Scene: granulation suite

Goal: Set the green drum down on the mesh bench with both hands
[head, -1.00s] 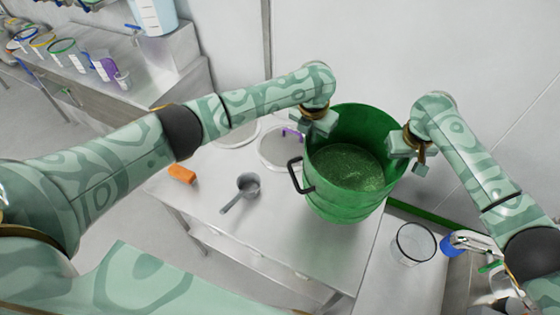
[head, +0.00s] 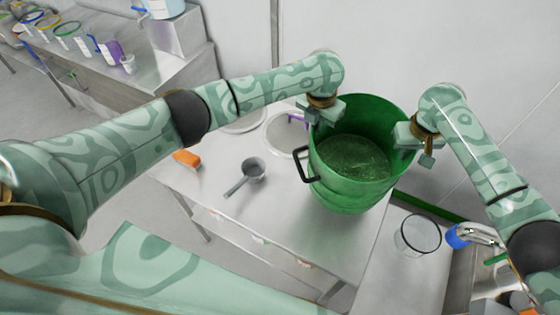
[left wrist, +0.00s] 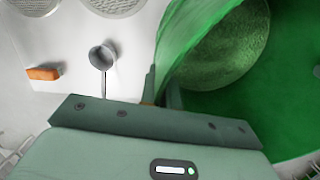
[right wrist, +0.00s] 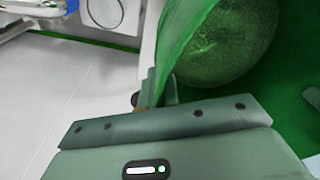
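The green drum (head: 345,192) is an open-topped cylinder with granular green contents and a black side handle (head: 306,166). It is upright over the right part of the metal bench (head: 285,215); whether its base touches the bench is hidden. My left gripper (head: 322,110) is at the drum's left rim, and in the left wrist view its fingers (left wrist: 160,92) pinch the green wall. My right gripper (head: 417,140) is at the right rim, and in the right wrist view its fingers (right wrist: 160,90) close on the wall.
A grey scoop (head: 252,169) and an orange block (head: 187,158) lie on the bench left of the drum. Round mesh discs (head: 284,134) lie behind. A clear round container (head: 419,235) and a blue-ended tap (head: 457,237) are at right.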

